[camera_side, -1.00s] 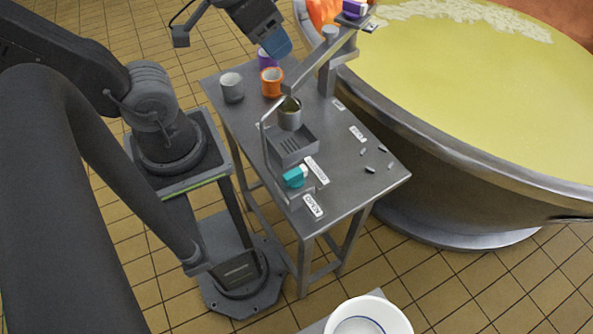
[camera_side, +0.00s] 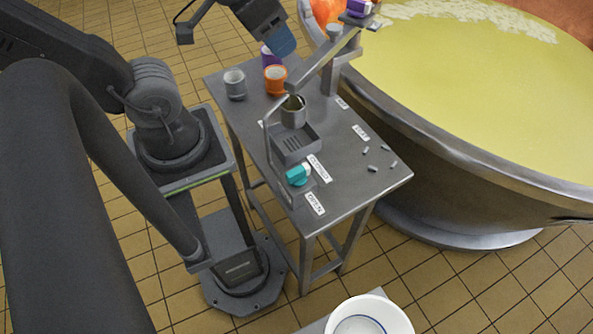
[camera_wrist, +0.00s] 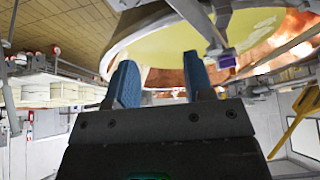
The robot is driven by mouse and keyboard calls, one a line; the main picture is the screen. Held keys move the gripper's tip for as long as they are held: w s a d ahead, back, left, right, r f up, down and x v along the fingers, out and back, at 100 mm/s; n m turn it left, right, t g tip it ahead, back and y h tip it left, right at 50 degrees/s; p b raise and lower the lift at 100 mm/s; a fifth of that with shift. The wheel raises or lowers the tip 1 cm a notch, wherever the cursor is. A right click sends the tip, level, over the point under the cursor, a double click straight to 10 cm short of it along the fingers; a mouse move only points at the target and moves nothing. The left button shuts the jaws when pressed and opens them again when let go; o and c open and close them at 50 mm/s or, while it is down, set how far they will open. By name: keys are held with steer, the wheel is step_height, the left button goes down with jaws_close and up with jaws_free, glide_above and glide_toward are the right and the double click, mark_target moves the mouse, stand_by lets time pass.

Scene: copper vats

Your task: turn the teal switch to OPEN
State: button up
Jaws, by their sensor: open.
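The teal switch (camera_side: 297,175) sits near the front left edge of the grey metal table (camera_side: 350,190). Its pale end faces the upper label (camera_side: 319,168), which seems to read CLOSED. A second label, seemingly OPEN (camera_side: 315,203), lies just below it. My gripper (camera_side: 284,44) is high at the top of the side view, well away from the switch. In the wrist view its two blue fingers (camera_wrist: 162,82) are wide apart with nothing between them. The switch is not seen in the wrist view.
A metal bracket and arm (camera_side: 325,62) rise by the gripper. A small cup (camera_side: 293,113) hangs over a slotted tray (camera_side: 296,145) behind the switch. Grey (camera_side: 235,87) and orange (camera_side: 274,80) mugs stand at the back. A large vat (camera_side: 450,160) borders the right.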

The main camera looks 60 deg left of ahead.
stand_by(0.4)
steer(key=shift+c, duration=0.5)
steer(key=n+g, duration=0.1)
steer(key=g, duration=0.9)
glide_toward(299, 169)
steer(key=x, duration=0.9)
steer(key=shift+s+f, duration=0.1)
steer(key=shift+f, duration=0.2)
jaws_close()
steer(key=shift+s, duration=0.1)
